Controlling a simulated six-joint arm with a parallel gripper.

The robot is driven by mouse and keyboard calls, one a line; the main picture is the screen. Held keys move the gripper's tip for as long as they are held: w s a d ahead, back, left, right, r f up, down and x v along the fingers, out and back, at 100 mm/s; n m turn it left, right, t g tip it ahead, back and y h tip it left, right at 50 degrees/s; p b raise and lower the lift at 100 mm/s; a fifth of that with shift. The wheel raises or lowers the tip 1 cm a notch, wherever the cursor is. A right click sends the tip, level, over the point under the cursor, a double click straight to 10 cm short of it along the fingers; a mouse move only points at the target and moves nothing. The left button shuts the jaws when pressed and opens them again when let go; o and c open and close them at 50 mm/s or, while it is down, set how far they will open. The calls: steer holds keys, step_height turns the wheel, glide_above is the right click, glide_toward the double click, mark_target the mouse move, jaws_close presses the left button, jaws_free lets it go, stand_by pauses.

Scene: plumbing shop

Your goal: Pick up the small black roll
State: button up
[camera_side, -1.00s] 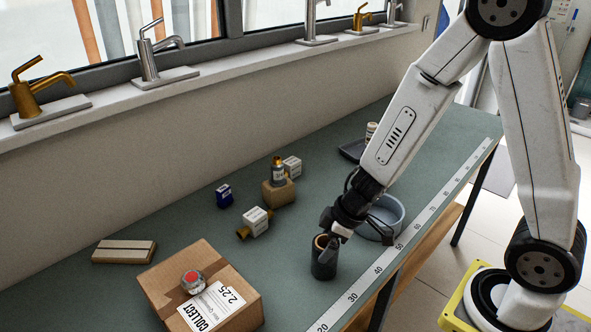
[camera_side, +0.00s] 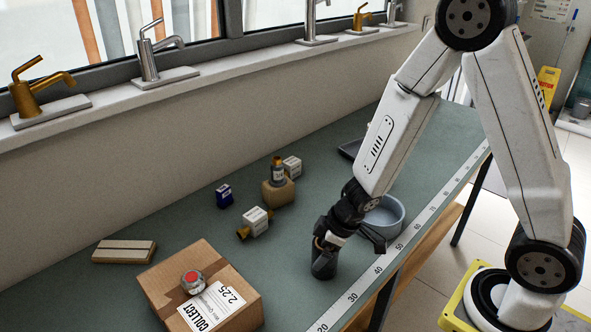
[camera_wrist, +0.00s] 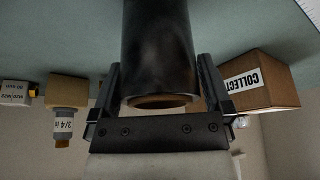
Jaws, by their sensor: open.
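The small black roll (camera_side: 324,266) stands upright on the green bench top near its front edge, beside the printed ruler. My gripper (camera_side: 332,240) is at the roll's upper end in the side view and partly hides it. In the wrist view the black roll (camera_wrist: 160,50) lies between the two open fingers of my gripper (camera_wrist: 160,88), with its brown core end facing the palm. A small gap shows at the left finger. The right finger is very close to the roll, and I cannot tell whether it touches.
A blue-grey bowl (camera_side: 385,215) sits just behind my gripper. A cardboard box (camera_side: 235,290) with a red-capped item (camera_side: 192,281) on it is at front left. Small boxes (camera_side: 256,221) stand further back. A ruler strip (camera_side: 365,285) runs along the bench edge.

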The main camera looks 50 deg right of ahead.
steer(key=c, duration=1.1)
steer(key=shift+c, duration=0.2)
steer(key=shift+r, duration=0.3)
step_height(320, 180, up, 9)
steer(key=shift+r, duration=0.2)
stand_by(0.7)
stand_by(0.7)
